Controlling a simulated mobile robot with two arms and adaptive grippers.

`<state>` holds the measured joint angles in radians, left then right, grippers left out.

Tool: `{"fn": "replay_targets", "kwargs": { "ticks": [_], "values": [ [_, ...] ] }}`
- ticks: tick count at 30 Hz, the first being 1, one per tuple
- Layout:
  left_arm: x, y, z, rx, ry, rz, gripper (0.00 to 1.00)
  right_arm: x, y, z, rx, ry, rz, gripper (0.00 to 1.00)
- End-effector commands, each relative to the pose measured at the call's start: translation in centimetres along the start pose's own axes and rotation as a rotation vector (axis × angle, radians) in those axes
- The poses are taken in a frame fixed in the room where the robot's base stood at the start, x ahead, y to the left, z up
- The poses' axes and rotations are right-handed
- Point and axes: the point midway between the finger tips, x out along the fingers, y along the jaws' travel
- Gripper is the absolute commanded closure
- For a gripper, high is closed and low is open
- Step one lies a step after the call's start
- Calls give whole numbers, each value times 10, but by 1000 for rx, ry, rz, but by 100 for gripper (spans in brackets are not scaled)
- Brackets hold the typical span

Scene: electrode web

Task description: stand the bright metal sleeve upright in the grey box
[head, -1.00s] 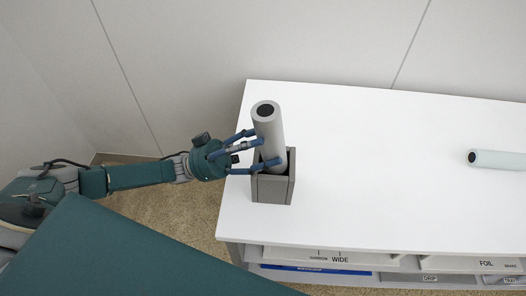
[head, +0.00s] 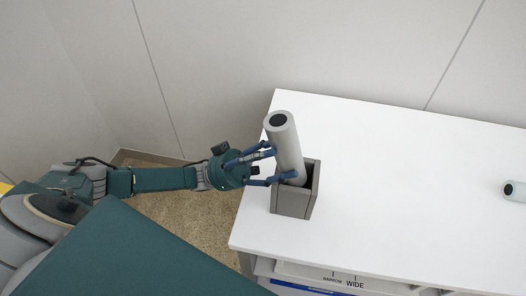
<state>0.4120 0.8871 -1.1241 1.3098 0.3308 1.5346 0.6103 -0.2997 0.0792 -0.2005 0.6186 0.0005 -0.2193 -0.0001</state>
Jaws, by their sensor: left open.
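The bright metal sleeve (head: 288,145) is a grey cylinder with a dark hole in its top end. It stands in the grey box (head: 293,203), leaning slightly toward the upper left, with its lower end hidden inside. The box sits near the left edge of the white table. My left gripper (head: 283,164) comes in from the left just above the box rim. Its blue fingers are open at the sleeve's left side; whether they touch the sleeve is unclear. My right gripper is out of view.
A pale cylinder (head: 516,191) lies on the white table (head: 400,190) at the far right, cut off by the frame. Labelled shelves (head: 340,278) run below the table's front edge. The tabletop between box and pale cylinder is clear.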

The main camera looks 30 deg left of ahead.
Motion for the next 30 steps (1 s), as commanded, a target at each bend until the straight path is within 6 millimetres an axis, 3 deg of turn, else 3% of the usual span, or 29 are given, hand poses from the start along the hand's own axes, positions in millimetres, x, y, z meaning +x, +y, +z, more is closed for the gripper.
{"fn": "replay_targets", "kwargs": {
  "ticks": [1, 15, 21, 30],
  "values": [
    [-38, 9, 79, -26, -252, -43, 19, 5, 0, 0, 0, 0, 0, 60],
    [-104, 9, 14, 2, -57, -7, 19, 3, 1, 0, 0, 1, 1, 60],
    [-116, 10, -1, 6, -12, 4, 19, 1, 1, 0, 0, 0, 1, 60],
    [-116, 9, -5, 8, -4, 6, 19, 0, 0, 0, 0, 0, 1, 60]
  ]
}}
